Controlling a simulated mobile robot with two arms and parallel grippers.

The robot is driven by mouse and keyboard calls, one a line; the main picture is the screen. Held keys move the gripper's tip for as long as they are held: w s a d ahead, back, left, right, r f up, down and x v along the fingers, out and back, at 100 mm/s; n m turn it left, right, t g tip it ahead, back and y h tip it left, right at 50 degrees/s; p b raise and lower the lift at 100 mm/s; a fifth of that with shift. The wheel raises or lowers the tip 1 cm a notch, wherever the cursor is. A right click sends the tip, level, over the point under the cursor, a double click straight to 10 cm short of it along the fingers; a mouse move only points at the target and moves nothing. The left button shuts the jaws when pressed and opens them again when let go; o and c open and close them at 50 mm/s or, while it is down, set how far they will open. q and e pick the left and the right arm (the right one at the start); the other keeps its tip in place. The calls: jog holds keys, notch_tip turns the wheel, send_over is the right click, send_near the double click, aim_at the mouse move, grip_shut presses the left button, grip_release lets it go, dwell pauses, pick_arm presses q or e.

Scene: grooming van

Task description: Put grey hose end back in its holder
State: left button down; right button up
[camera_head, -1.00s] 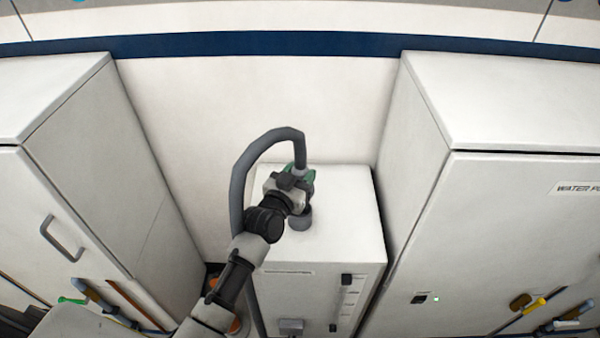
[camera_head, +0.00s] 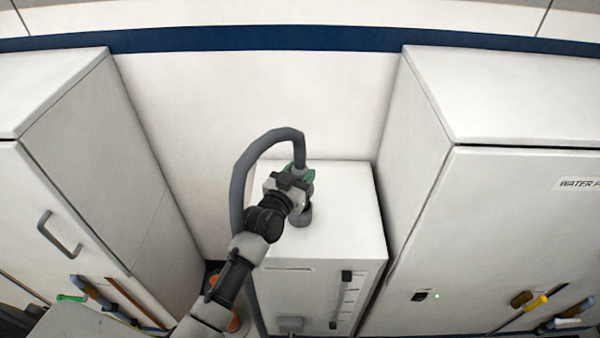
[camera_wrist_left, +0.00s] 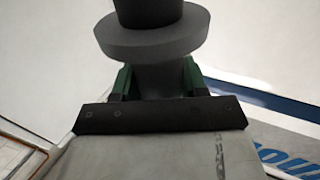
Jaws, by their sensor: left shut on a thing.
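The grey hose (camera_head: 240,180) arches up from beside the white unit and comes down to its end above that unit's top. My left gripper (camera_head: 303,180), with green fingers, is shut on the grey hose end. In the left wrist view the gripper (camera_wrist_left: 155,82) has a green finger on each side of the hose end (camera_wrist_left: 150,42), which shows a wide grey collar and a darker part beyond it. A round grey piece (camera_head: 301,218) shows under the gripper at the unit top. I cannot tell whether it is the holder or part of the hose end. My right gripper is out of view.
The low white unit (camera_head: 350,220) stands between a left cabinet (camera_head: 110,150) with a handle and a right cabinet (camera_head: 480,220) with a water label. Tools hang on both cabinet fronts. The unit top right of the gripper is clear.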

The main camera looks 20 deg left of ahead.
pick_arm(q)
jog(key=shift+f, duration=0.1)
dwell(0.3)
jog(key=shift+f+b, duration=1.15)
jog(key=shift+f, duration=0.2)
jog(key=shift+f+b, duration=0.4)
jog(key=shift+f, duration=0.2)
jog(key=c, duration=0.5)
grip_release()
jog(key=shift+f, duration=0.1)
jog(key=shift+s, duration=0.1)
